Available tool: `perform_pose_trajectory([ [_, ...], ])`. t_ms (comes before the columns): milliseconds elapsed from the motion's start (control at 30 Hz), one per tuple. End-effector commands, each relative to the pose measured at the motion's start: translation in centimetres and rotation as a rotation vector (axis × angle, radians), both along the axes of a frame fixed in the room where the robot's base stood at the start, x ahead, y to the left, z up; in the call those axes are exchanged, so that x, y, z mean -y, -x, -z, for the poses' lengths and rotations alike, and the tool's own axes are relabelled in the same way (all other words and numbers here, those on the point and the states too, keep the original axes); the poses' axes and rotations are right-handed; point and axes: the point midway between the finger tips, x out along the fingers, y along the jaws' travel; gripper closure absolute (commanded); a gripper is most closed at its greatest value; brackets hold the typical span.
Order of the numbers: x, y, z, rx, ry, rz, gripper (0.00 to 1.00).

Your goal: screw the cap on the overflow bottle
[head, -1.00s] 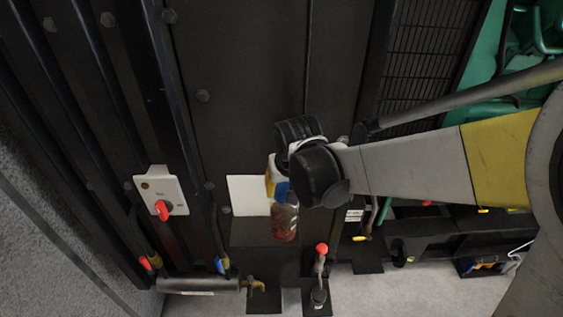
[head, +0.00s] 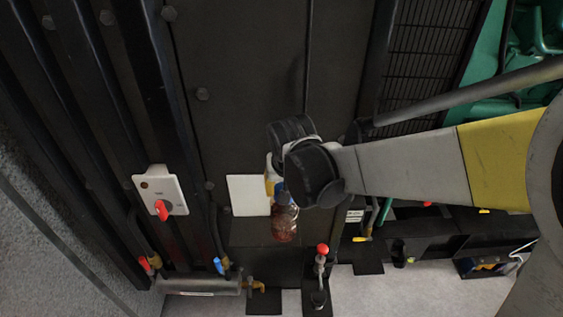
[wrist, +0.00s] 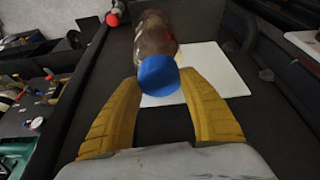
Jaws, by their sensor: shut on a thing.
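The overflow bottle (head: 284,222) is clear with reddish-brown contents and hangs at the front of the dark panel. It also shows in the wrist view (wrist: 153,35). The blue cap (wrist: 158,76) is at the bottle's near end, in line with it; I cannot tell whether its thread is engaged. In the head view only a bit of the cap (head: 278,187) shows. My gripper (wrist: 160,78) has its two yellow fingers closed on the sides of the cap. In the head view my gripper (head: 273,178) is mostly hidden behind my wrist.
A white plate (head: 247,195) is on the panel behind the bottle. A grey switch box (head: 160,188) with a red knob is to the left. A red-topped lever (head: 321,262) stands below right of the bottle. A brass tap (head: 257,285) is low down.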

Motion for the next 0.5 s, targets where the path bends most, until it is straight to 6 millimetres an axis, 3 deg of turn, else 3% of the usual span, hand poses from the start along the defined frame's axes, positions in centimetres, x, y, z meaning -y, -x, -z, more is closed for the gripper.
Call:
perform_pose_trajectory([
  [133, -0.06, -0.06, 0.06, 0.001, 0.001, 0.118, 0.67],
  [367, 0.02, -0.07, -0.04, 0.002, 0.001, 0.138, 0.67],
  [400, 0.03, -0.07, -0.04, 0.002, 0.001, 0.138, 0.39],
  [433, 0.02, -0.06, -0.04, 0.002, 0.001, 0.138, 0.30],
  [500, 0.02, -0.06, -0.02, 0.002, 0.001, 0.138, 0.27],
])
